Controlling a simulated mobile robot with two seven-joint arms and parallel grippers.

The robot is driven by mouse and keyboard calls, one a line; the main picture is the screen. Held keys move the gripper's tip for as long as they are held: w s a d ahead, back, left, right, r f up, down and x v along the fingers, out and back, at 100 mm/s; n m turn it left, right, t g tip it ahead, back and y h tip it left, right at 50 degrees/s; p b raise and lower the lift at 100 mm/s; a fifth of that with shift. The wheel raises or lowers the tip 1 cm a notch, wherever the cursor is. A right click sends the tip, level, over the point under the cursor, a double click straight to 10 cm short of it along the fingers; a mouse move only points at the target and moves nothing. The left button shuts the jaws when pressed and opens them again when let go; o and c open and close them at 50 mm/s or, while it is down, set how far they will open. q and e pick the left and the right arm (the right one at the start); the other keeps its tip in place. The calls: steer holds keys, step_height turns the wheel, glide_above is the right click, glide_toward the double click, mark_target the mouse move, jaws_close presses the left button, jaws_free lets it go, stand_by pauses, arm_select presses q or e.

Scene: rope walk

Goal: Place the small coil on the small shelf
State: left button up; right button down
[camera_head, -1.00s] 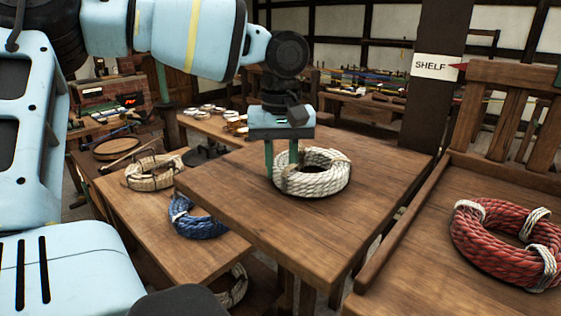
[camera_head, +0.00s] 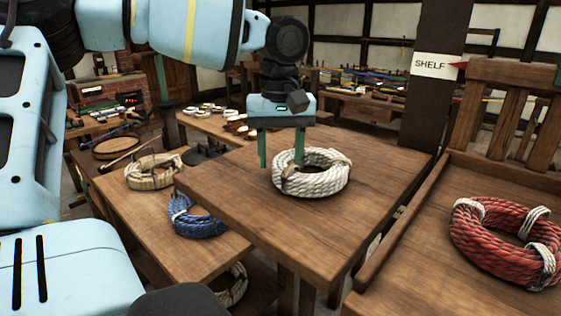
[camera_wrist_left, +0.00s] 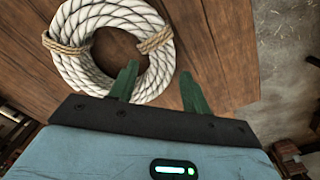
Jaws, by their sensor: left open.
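A white rope coil (camera_head: 325,181) with tan bindings lies flat on a raised square wooden top (camera_head: 365,165), close to its middle; I cannot tell whether this top is the small shelf. My left gripper (camera_head: 281,160) is open and empty, above the coil's left side. In the left wrist view, the coil (camera_wrist_left: 72,73) lies below, and the gripper (camera_wrist_left: 160,82) has one finger overlapping the coil's rim and the other over bare wood. My right gripper is not in view. A "SHELF" sign (camera_head: 433,66) with a red arrow pointing right hangs on a dark post.
A red coil (camera_head: 490,250) lies on a railed wooden bench (camera_head: 420,265) at right. A tan coil (camera_head: 153,172) and a blue coil (camera_head: 195,222) lie on a lower bench (camera_head: 130,205) at left. Another coil (camera_head: 235,288) is partly hidden below. The wooden top around the white coil is clear.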

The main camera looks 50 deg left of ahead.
arm_select(q)
step_height(320, 180, up, 10)
steer(key=shift+r, duration=0.15)
steer(key=shift+s, duration=0.1)
stand_by(0.7)
